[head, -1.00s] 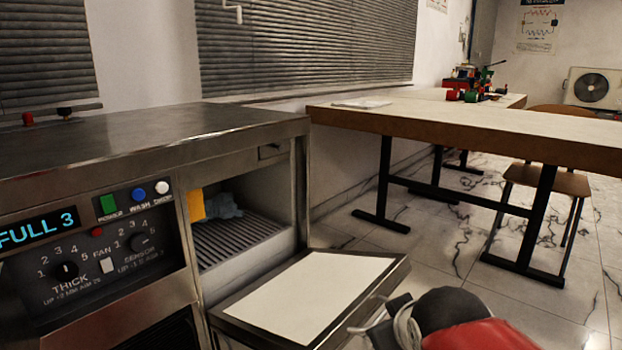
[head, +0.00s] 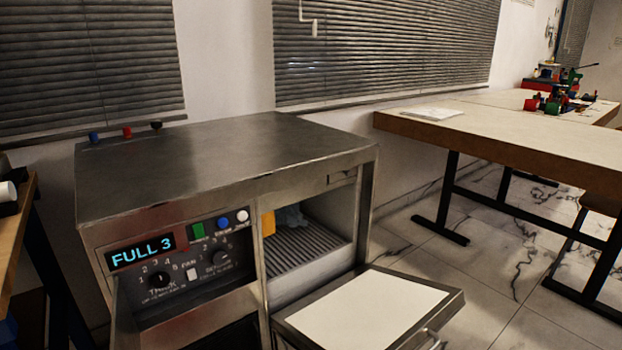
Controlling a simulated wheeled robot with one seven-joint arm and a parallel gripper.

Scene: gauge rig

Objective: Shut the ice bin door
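The ice bin door (head: 365,312) hangs open from the lower edge of the steel machine (head: 225,165). It lies folded down and outward, with a white inner panel facing up and a metal handle (head: 432,338) at its outer edge. The open ice bin (head: 315,245) shows a ribbed floor, a yellow piece (head: 268,223) and a blue-grey lump (head: 291,216) inside. My gripper is not in the head view.
The machine's front has a FULL 3 display (head: 142,251), knobs and coloured buttons. A long table (head: 500,125) stands to the right, and a wooden bench (head: 18,235) at the left edge. Marble floor (head: 480,275) is clear right of the door.

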